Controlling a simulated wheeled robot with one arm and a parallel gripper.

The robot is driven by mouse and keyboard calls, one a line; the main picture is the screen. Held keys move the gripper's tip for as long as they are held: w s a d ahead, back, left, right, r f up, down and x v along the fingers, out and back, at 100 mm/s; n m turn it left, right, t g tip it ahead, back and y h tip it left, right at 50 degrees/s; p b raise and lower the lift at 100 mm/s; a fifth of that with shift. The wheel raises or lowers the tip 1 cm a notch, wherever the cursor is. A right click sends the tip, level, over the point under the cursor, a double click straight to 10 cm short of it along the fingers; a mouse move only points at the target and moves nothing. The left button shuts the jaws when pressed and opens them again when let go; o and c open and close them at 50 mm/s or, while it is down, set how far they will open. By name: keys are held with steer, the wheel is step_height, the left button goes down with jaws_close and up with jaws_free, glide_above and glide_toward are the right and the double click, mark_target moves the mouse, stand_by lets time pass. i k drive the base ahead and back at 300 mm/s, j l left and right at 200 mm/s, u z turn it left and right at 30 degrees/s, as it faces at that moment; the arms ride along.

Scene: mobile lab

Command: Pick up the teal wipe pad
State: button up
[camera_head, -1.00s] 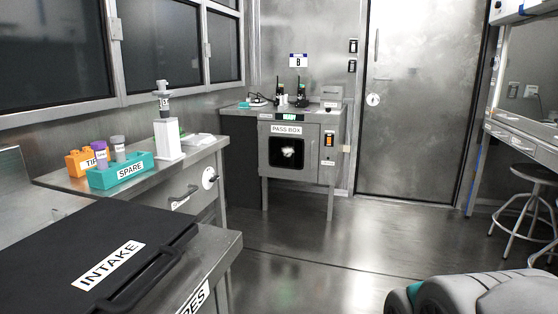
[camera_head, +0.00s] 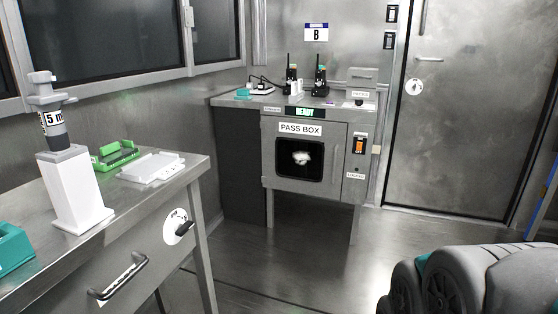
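A small teal object (camera_head: 243,94), which looks like the teal wipe pad, lies on the left end of the steel counter (camera_head: 232,101) above the pass box. It is small in view and its exact shape is hard to tell. My gripper itself is not in view.
The pass box (camera_head: 314,155) stands ahead. Two black radios (camera_head: 320,76) and a white charger (camera_head: 262,88) stand near the teal object. On the left bench are a white pipette stand (camera_head: 75,190), a green rack (camera_head: 115,153) and a white tray (camera_head: 152,167). The floor between is clear.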

mark_target(242, 93)
steer(key=i, duration=2.2)
